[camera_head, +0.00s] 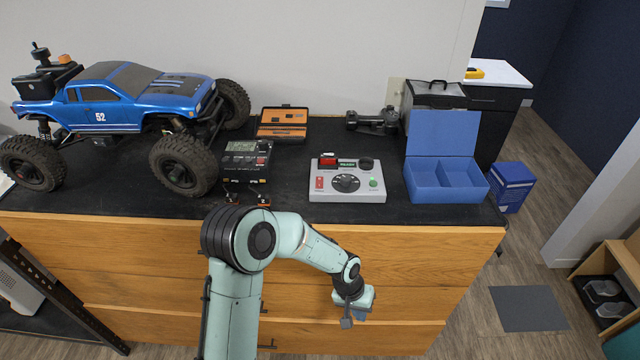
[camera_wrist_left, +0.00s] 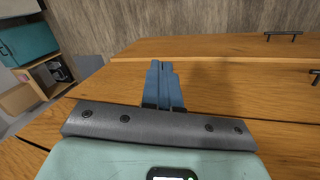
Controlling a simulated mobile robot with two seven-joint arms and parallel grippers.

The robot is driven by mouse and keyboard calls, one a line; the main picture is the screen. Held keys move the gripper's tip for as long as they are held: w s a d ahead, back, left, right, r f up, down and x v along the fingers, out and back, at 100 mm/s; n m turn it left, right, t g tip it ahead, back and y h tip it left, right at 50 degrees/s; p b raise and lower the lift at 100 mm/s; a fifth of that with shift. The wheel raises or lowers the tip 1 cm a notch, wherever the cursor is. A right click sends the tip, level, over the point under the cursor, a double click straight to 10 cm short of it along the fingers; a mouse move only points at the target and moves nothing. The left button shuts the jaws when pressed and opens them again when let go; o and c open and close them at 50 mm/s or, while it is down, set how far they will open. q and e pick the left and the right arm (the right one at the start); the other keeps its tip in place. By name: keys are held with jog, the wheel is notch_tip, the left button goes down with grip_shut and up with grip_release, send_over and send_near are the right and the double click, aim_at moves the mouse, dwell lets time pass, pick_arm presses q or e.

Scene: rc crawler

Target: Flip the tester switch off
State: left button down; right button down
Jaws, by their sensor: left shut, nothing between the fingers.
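The tester (camera_head: 347,181) is a grey box on the black bench top, right of centre in the head view. It has a black dial, a small display, a red block on top at the left, a red switch (camera_head: 320,183) at its left front and a green button at its right. The switch's position is too small to tell. My left gripper (camera_head: 360,313) is in front of the drawers, below the bench top and apart from the tester. Its blue fingers (camera_wrist_left: 163,86) are shut and empty in the left wrist view. My right gripper is not in view.
A blue RC crawler (camera_head: 120,95) stands at the left of the bench top (camera_head: 290,211). A black charger (camera_head: 247,161) is left of the tester, and an open blue box (camera_head: 447,193) is close on its right. An orange-lined case (camera_head: 283,122) lies behind. Wooden drawers (camera_head: 420,245) face me.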

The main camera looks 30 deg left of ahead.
pick_arm(q)
jog(key=s+d+f+n+g, duration=0.1)
jog(key=s+f, duration=1.5)
jog(key=s, duration=0.3)
jog(key=shift+d+f+h, duration=0.3)
jog(key=shift+d, duration=0.1)
jog(key=shift+n, duration=0.3)
